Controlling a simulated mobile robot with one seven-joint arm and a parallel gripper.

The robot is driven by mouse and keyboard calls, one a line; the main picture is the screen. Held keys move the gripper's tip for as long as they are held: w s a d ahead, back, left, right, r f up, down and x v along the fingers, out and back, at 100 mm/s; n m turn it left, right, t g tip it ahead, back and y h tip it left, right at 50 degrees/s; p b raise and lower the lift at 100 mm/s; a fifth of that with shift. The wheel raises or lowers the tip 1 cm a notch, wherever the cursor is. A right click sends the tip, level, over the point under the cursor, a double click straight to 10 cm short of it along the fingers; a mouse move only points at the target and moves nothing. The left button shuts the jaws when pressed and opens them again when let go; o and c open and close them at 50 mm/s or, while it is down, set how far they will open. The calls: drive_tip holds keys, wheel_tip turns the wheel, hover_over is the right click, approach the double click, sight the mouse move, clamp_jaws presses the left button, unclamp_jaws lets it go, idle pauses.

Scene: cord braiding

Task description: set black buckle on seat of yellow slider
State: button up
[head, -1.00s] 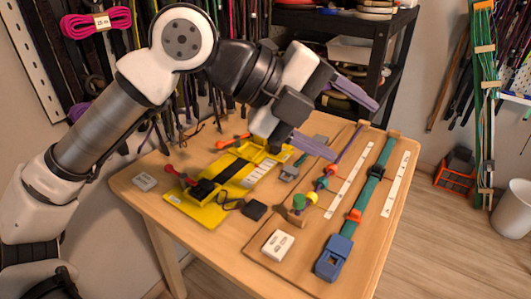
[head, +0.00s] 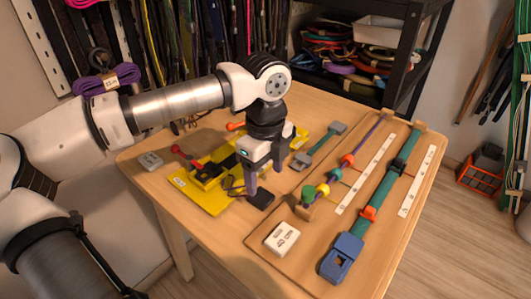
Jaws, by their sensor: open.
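A small black block with a thin dark cord loop, which looks like the black buckle (head: 260,199), lies on the wooden table just right of the yellow fixture. My gripper (head: 264,178) points straight down, open, with nothing seen between its fingers. Its near finger shows beside the black block in the picture; I cannot tell whether they touch. The yellow fixture (head: 211,204) lies behind and left of my gripper. A yellow block (head: 209,184) with dark parts on top, perhaps the slider, stands on its near end. My gripper hides the fixture's middle, and its seat is not clearly visible.
A white labelled block (head: 282,238) stands at the table's front. To the right lie a teal strap with a blue buckle (head: 340,257) and a cord with coloured beads (head: 323,190).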

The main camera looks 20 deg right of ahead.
sight(266, 199)
wheel_tip(266, 199, down, 7)
idle(0.3)
drive_tip(key=shift+c, duration=0.5)
drive_tip(key=c, duration=0.9)
drive_tip(key=shift+r, duration=0.15)
drive_tip(key=shift+c, duration=0.2)
